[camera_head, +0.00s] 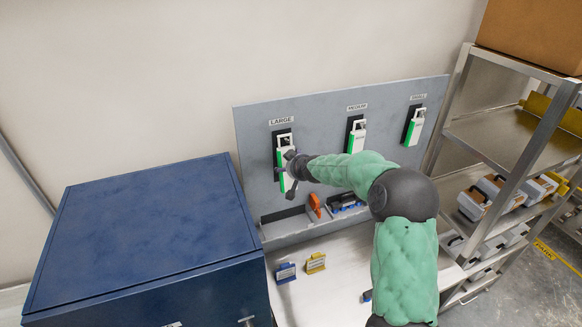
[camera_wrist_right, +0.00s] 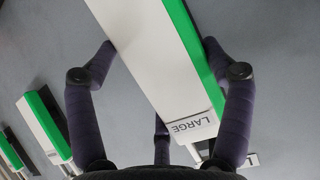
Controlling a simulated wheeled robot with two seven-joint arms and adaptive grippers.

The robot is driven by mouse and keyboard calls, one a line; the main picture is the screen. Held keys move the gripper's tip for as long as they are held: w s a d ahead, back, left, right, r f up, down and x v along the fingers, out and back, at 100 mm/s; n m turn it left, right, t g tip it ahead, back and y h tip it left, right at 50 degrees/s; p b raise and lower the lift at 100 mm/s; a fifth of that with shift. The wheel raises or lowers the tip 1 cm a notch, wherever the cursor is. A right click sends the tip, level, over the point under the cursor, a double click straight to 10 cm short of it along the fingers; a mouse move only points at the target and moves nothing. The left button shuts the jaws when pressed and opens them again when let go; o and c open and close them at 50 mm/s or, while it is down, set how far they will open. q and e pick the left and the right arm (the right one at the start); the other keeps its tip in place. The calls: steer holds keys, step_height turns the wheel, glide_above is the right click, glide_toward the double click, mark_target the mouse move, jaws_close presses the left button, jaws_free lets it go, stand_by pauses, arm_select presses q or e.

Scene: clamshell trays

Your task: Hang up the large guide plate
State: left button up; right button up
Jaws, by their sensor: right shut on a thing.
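The large guide plate (camera_head: 285,141) is white with a green edge. It is upright at the place labelled LARGE on the grey board, over a black outline. My right gripper (camera_head: 290,172) is around its lower part. In the right wrist view the plate (camera_wrist_right: 160,70), printed LARGE, lies between the fingers of my right gripper (camera_wrist_right: 158,46), which is shut on it. I cannot tell whether the plate's top rests on a hook. My left gripper is not in view.
The grey board (camera_head: 320,112) also holds the medium plate (camera_head: 357,138) and small plate (camera_head: 414,128). Below are a bin with an orange tool (camera_head: 315,205) and blue and yellow blocks on the bench. A blue cabinet (camera_head: 145,225) stands left, a metal shelf (camera_head: 490,135) right.

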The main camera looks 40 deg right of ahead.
steer(key=o, duration=1.2)
steer(key=v, duration=1.2)
steer(key=shift+s, duration=0.1)
